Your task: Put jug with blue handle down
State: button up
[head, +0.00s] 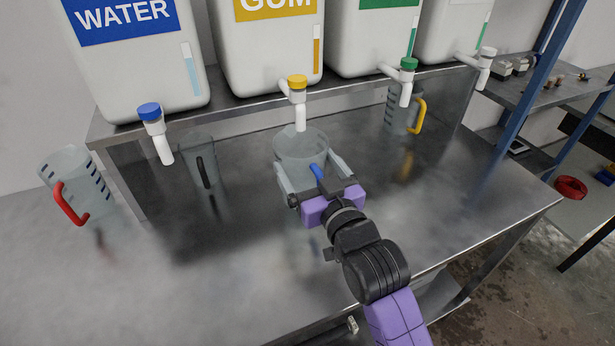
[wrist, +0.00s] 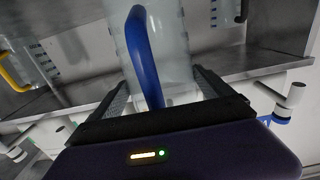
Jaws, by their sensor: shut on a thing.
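The clear jug with the blue handle (head: 300,147) is in front of the GUM container's tap, over the steel worktop (head: 230,235). My gripper (head: 309,174) is shut on this jug, with one finger on each side of its body. The blue handle (head: 317,178) lies between the fingers and faces my wrist. In the wrist view the jug (wrist: 175,45) and its blue handle (wrist: 143,55) show between the fingers. The jug looks roughly upright. Its base is hidden behind my gripper, so I cannot tell whether it touches the worktop.
A jug with a black handle (head: 199,158) stands left, one with a red handle (head: 65,185) farther left, and one with a yellow handle (head: 402,110) at the back right. The GUM tap (head: 298,100) hangs close behind my jug. The front worktop is clear.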

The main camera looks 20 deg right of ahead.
aim_at(310, 183)
jog(key=shift+f, duration=1.75)
jog(key=shift+f, duration=0.15)
jog(key=o, duration=1.2)
jog(key=shift+r, duration=0.25)
jog(key=s+b, duration=0.1)
jog(key=s, duration=1.1)
jog(key=shift+f, duration=0.1)
